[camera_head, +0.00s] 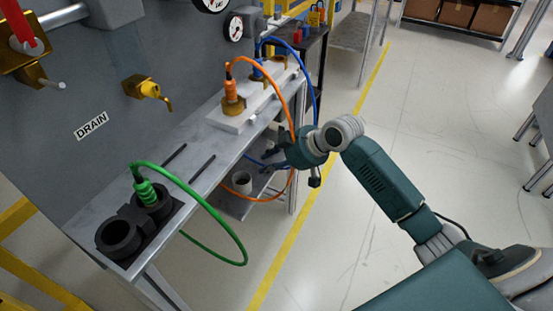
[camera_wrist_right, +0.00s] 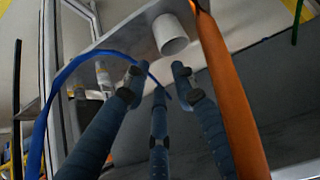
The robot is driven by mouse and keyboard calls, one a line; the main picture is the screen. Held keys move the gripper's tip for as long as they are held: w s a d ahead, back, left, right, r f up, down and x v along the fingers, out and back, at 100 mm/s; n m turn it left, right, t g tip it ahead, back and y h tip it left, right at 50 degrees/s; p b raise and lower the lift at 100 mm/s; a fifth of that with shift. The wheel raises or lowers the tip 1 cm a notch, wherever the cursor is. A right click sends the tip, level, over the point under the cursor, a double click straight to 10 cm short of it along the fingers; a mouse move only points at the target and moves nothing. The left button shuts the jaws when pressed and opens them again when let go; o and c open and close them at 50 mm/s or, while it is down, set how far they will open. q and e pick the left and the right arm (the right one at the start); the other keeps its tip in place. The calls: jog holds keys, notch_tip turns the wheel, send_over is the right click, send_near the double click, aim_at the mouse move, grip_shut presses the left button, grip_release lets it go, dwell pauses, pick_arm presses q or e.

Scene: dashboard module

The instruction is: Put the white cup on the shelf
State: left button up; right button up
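My right gripper (camera_head: 270,158) reaches in beside the bench edge, just above and right of the cup in the head view. Its three dark fingers (camera_wrist_right: 158,82) are spread with nothing between them. My left gripper is not in view.
An orange hose (camera_head: 292,120) hangs close to my right gripper, and in the wrist view the orange hose (camera_wrist_right: 232,95) runs beside the fingers. A blue hose (camera_wrist_right: 75,68) arches on the other side. A green hose (camera_head: 215,205) loops off the bench front. Open floor lies right.

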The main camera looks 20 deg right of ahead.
jog(key=s+a+f+m+g+h, duration=0.1)
jog(key=s+f+m, duration=0.1)
jog(key=s+f, duration=0.8)
jog(key=s+a+f+m+g+h, duration=0.15)
jog(key=s+f, duration=0.45)
jog(key=f, duration=0.8)
jog(key=s+a+f+g+h, duration=0.1)
jog(key=s+f, duration=0.4)
jog(key=s, duration=0.4)
jog(key=s+f+m+g+h, duration=0.1)
jog(key=s+f, duration=0.4)
jog(key=s, duration=0.3)
jog(key=shift+s+a, duration=0.35)
jog(key=shift+a, duration=0.05)
jog(key=shift+f, duration=0.1)
